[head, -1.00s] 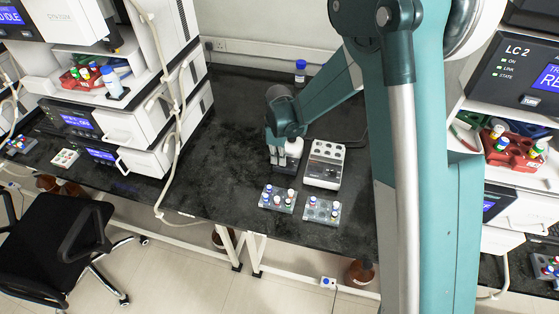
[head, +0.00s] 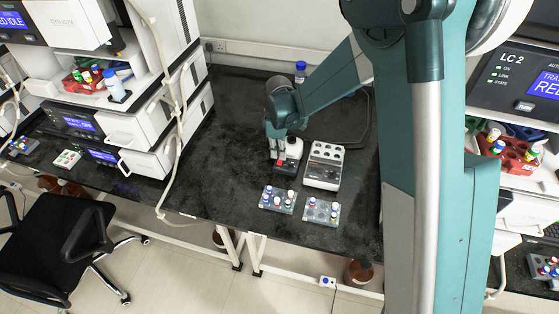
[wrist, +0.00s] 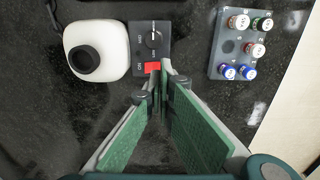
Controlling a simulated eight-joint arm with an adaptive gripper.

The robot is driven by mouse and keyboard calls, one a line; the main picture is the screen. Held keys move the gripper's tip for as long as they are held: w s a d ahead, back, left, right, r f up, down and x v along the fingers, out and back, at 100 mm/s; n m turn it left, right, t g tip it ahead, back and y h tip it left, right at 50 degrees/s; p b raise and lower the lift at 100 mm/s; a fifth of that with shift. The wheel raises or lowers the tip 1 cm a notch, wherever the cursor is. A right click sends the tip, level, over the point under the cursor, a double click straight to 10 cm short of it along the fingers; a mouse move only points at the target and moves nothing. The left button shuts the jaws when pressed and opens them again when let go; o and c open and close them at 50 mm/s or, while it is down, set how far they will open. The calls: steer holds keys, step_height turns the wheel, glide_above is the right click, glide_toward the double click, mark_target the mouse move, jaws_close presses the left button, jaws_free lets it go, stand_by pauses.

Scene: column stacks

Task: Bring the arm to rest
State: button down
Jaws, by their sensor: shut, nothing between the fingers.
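My arm reaches down over the black bench in the head view, its teal links bent at the elbow. My gripper (head: 279,158) points down beside a small white and dark device (head: 291,150) on the bench. In the wrist view my gripper's green-padded fingers (wrist: 164,80) meet at the tips with nothing between them. The tips lie close to the red switch (wrist: 152,67) on the device's dark control panel (wrist: 153,42), which also has a round knob. I cannot tell whether they touch it. The white round part (wrist: 96,48) of the device is left of the panel.
A grey block with wells (head: 324,166) stands right of the device. Two vial racks (head: 278,200) (head: 321,211) sit near the bench's front edge. A blue-capped bottle (head: 300,72) is at the back. Instrument stacks (head: 150,133) flank the bench. The bench's left middle is bare.

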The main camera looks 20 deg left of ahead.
steer(key=shift+r, duration=0.3)
stand_by(0.5)
steer(key=shift+d+r, duration=0.35)
steer(key=shift+r, duration=0.1)
steer(key=s+d+r+m+t+y+p, duration=0.1)
steer(key=s+d+r+m+t, duration=0.2)
steer(key=d+r, duration=0.85)
steer(key=s+d+r+m+p, duration=0.25)
steer(key=d+r+m, duration=0.25)
steer(key=d+r, duration=0.6)
steer(key=s+d+r+m+t, duration=0.1)
steer(key=s+d+r+m, duration=0.2)
steer(key=s+d, duration=0.3)
steer(key=s+d+r+m+t+p, duration=0.1)
steer(key=s+d+r+m, duration=0.2)
steer(key=s+d, duration=0.3)
steer(key=s+d+r+m+t+h+p, duration=0.1)
steer(key=s+d+r+m+t, duration=0.1)
steer(key=s+d, duration=0.4)
steer(key=shift+s+d+r+m, duration=0.3)
steer(key=shift+s+r+m, duration=0.65)
steer(key=shift+s, duration=0.4)
steer(key=shift+f, duration=0.2)
